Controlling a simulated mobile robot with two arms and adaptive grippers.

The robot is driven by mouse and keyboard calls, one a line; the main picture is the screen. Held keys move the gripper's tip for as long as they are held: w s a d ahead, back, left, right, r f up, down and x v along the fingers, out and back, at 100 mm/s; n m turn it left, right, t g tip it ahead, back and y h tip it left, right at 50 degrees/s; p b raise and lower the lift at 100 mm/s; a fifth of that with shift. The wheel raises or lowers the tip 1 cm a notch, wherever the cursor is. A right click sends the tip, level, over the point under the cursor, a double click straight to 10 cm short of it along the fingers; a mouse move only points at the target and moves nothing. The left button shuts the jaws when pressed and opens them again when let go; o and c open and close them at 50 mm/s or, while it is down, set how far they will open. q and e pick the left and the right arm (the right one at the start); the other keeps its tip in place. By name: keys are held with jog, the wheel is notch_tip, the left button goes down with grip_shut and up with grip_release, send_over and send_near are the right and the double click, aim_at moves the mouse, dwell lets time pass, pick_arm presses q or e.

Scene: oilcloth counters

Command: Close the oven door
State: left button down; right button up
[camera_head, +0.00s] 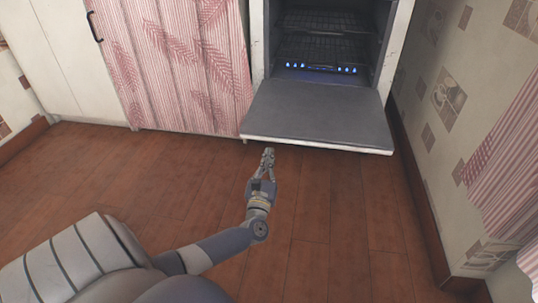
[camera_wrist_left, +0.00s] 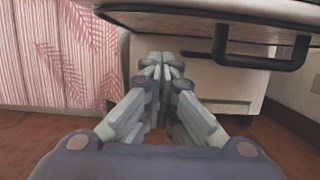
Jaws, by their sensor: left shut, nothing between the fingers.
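The oven (camera_head: 396,50) is white and stands against the wall, with its cavity and wire racks showing. Its door (camera_head: 318,112) is folded down and open, lying about level with its grey inner face up. My left gripper (camera_head: 268,152) is shut and empty, just in front of the door's front edge in the head view. In the left wrist view the fingertips (camera_wrist_left: 161,58) are together below the door's underside (camera_wrist_left: 200,14). The dark door handle (camera_wrist_left: 262,62) hangs from the door, right of the fingertips. I cannot tell whether anything touches. My right gripper is not in view.
A red leaf-patterned curtain (camera_head: 180,60) hangs left of the oven, beside a white cabinet (camera_head: 80,55) with a black handle. A wallpapered wall (camera_head: 440,110) runs close along the right. The wooden floor (camera_head: 330,200) before the oven is clear.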

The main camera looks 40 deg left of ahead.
pick_arm(q)
notch_tip(320, 180, up, 4)
jog(key=shift+s+d+f, duration=0.15)
jog(key=shift+f, duration=0.1)
dwell(0.4)
